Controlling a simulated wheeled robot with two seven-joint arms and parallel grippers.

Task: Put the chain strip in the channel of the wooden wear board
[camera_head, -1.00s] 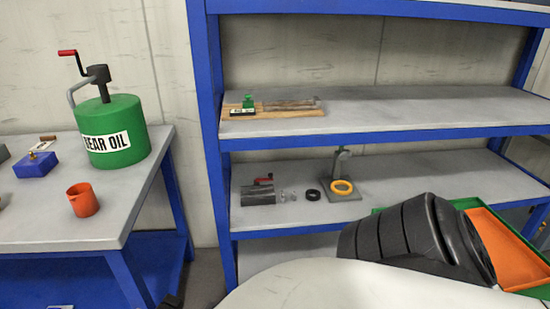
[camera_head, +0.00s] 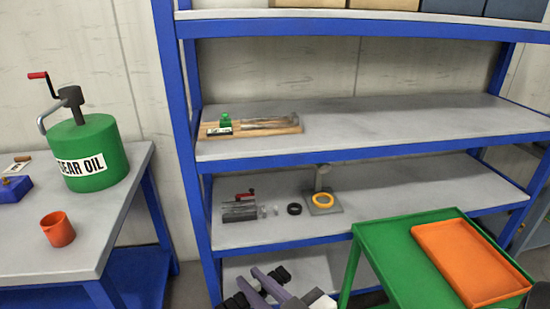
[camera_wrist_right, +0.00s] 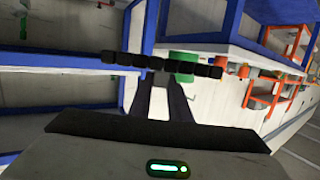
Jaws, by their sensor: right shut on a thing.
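The wooden wear board (camera_head: 285,131) lies on the upper shelf, toward its left end, with a long grey channel part (camera_head: 265,123) and a small green block (camera_head: 225,121) on it. My right gripper (camera_head: 254,284) is at the bottom of the head view, in front of and below the board. It is shut on the chain strip (camera_head: 281,274), a row of black blocks. In the right wrist view the chain strip (camera_wrist_right: 112,57) lies crosswise at the fingertips (camera_wrist_right: 160,75), sticking out on both sides. My left gripper is out of view.
A blue-framed shelf (camera_head: 400,120) has free room right of the board. The lower shelf holds a dark ribbed block (camera_head: 240,213), a black ring (camera_head: 294,209) and a stand with a yellow ring (camera_head: 323,200). A green cart (camera_head: 385,240) with an orange tray (camera_head: 465,262) stands at right.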

